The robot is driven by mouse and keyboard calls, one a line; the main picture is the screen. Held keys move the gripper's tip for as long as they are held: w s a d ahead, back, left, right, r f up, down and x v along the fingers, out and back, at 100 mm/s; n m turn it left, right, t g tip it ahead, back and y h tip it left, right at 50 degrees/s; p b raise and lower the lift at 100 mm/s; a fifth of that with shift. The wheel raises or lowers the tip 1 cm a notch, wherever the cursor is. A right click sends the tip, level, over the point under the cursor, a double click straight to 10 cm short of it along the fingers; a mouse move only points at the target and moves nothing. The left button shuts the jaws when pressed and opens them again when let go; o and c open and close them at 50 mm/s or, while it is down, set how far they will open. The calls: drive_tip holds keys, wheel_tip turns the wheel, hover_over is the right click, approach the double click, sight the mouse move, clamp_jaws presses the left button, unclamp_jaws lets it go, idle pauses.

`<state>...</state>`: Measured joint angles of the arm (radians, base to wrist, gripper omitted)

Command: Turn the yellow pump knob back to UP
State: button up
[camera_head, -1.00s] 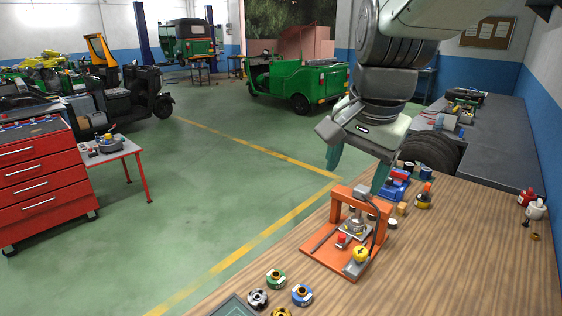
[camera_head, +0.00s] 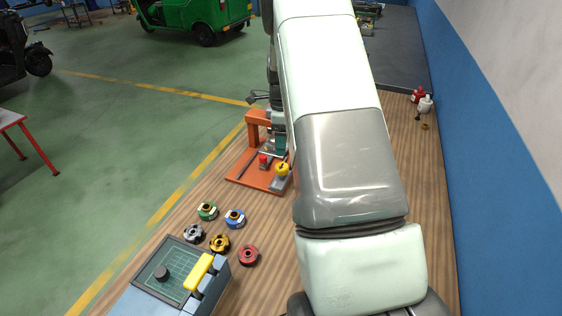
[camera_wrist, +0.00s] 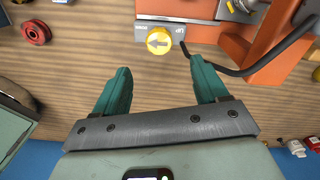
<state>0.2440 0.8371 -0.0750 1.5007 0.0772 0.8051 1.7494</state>
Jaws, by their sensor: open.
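The yellow pump knob (camera_wrist: 159,40) has a dark arrow that points left in the wrist view. It sits on a grey block (camera_wrist: 180,31) with small lettering to the right of the knob that I cannot read surely. In the head view the knob (camera_head: 282,169) is at the right front of the orange press base (camera_head: 250,178). My gripper (camera_wrist: 160,66) is open, its teal fingers apart. The knob shows just beyond the fingertips and between them, with nothing held. In the head view my arm hides most of my gripper, and one teal finger shows behind the knob.
A black hose (camera_wrist: 255,67) curves close to the right finger. A red ring part (camera_wrist: 36,32) lies on the wooden bench at the left. In the head view, several coloured ring parts (camera_head: 235,217) and a yellow-handled box (camera_head: 199,272) stand in front of the press.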

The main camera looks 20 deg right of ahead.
sight(282, 166)
wheel_tip(282, 166, down, 9)
drive_tip(key=shift+f, duration=0.1)
drive_tip(key=shift+c, duration=0.3)
drive_tip(key=c, duration=1)
